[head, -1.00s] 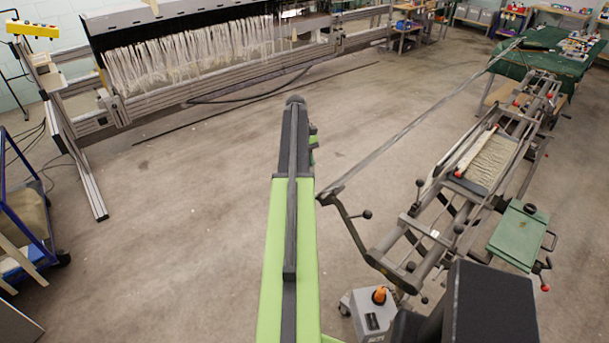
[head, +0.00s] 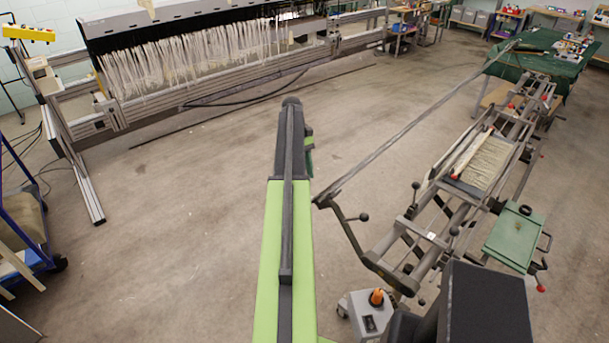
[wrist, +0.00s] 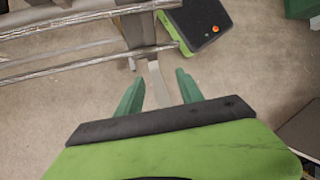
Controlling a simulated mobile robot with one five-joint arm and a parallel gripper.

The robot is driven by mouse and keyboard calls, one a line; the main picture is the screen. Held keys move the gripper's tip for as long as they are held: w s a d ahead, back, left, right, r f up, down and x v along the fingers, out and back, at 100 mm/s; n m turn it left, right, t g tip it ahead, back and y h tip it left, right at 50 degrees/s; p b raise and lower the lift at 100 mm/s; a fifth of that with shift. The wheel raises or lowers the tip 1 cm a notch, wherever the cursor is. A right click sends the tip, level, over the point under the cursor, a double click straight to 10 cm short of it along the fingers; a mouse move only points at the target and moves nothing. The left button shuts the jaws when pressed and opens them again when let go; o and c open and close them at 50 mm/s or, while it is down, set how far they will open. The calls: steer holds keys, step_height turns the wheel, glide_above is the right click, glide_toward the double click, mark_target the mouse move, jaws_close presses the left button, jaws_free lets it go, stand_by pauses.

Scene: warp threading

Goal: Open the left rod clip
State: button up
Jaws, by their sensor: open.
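In the wrist view, my gripper (wrist: 159,88) has its two green fingers spread apart with nothing held between them. A pale flat strip (wrist: 160,82) shows between and beyond the fingers; I cannot tell whether it touches them. Shiny metal rods (wrist: 75,62) run across the upper left, crossed by a grey upright (wrist: 138,30). I cannot make out the left rod clip for certain. In the head view, the end of my arm hides most of the gripper.
A loom with hanging white threads (head: 190,58) stands at the back left. A long metal frame (head: 428,240) stands at the right, with a green case (head: 513,240) beside it. A blue cart (head: 25,235) is at the left edge. The middle floor is clear.

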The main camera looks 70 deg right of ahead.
steer(key=p+v, duration=1.4)
steer(key=v, duration=0.2)
steer(key=shift+r, duration=0.3)
steer(key=shift+d, duration=0.15)
steer(key=w+a+f+n+h+b, duration=0.1)
steer(key=w+a+f+b, duration=0.25)
steer(key=w+a, duration=0.65)
steer(key=w+a+f+n+t+h+b, duration=0.1)
steer(key=w+a+f+b, duration=0.4)
steer(key=a, duration=0.8)
steer(key=w+a+f+n+h+b, duration=0.1)
steer(key=w+a+f, duration=0.2)
steer(key=w+a, duration=0.75)
steer(key=a+f+t+b, duration=0.1)
steer(key=a+f+b, duration=0.2)
steer(key=a, duration=1)
steer(key=s+a+f+t+b, duration=0.1)
steer(key=a+f+b, duration=0.2)
steer(key=a, duration=1)
steer(key=a+f+n+b, duration=0.1)
steer(key=a+f+b, duration=0.2)
steer(key=a, duration=1)
steer(key=shift+s+a+f+t+h, duration=0.3)
steer(key=shift+f+t+h, duration=0.05)
steer(key=shift+t+h, duration=0.05)
